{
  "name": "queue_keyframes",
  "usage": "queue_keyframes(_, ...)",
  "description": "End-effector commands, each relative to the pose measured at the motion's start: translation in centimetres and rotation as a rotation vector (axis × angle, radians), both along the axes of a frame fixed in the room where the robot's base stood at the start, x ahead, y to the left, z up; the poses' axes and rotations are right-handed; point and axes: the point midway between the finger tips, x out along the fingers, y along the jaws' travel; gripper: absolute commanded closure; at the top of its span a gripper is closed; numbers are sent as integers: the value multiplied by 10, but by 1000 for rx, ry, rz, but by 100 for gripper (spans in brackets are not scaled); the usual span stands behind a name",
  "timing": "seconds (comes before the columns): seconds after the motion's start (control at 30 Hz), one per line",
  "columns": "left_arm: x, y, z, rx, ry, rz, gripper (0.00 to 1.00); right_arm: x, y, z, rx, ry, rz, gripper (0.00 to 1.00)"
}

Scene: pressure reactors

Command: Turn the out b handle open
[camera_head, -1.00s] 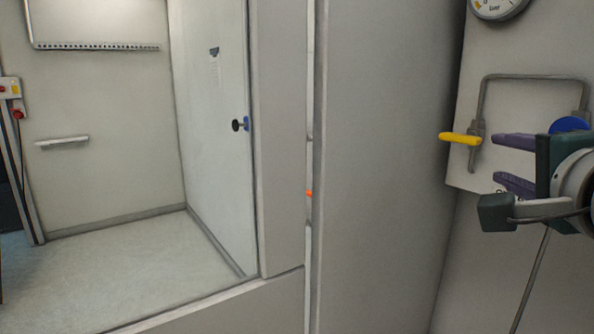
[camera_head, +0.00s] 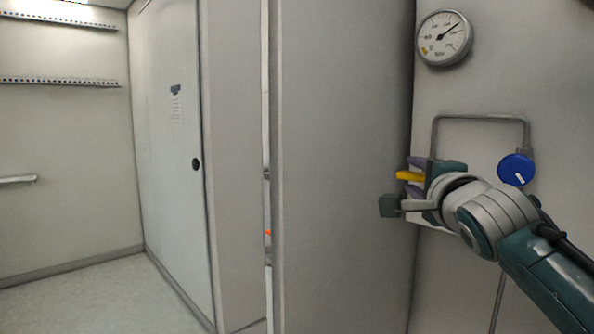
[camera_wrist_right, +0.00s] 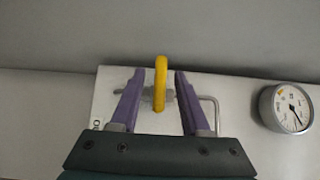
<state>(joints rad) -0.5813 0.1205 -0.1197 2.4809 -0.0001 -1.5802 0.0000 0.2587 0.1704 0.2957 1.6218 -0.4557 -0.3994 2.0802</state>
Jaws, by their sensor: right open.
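The yellow handle (camera_head: 410,176) on the panel at the right shows between the fingers of my right gripper (camera_head: 418,178) in the head view. In the right wrist view the yellow handle (camera_wrist_right: 160,84) stands upright between the two purple fingers of my right gripper (camera_wrist_right: 158,97), with a gap on each side. The gripper is open. A label beside the handle is mostly hidden; only part of its lettering shows in the wrist view. My left gripper is not in view.
A blue round knob (camera_head: 516,169) sits right of the handle, joined by a bent metal pipe (camera_head: 480,117). A pressure gauge (camera_head: 444,38) is above. A grey wall panel (camera_head: 345,170) stands close on the left of the gripper.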

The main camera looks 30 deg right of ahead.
Motion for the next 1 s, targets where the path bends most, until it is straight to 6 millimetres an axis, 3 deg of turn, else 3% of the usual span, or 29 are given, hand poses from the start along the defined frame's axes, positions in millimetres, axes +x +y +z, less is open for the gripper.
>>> queue_keyframes(0.27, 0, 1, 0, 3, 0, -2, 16, 1, -1, 0, -1, 2, 0, 54)
queue_keyframes(0.7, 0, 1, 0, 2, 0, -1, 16, 1, -1, 0, -1, 2, 0, 100)
queue_keyframes(1.0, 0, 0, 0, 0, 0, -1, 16, 1, -1, 0, -1, 2, 0, 100)
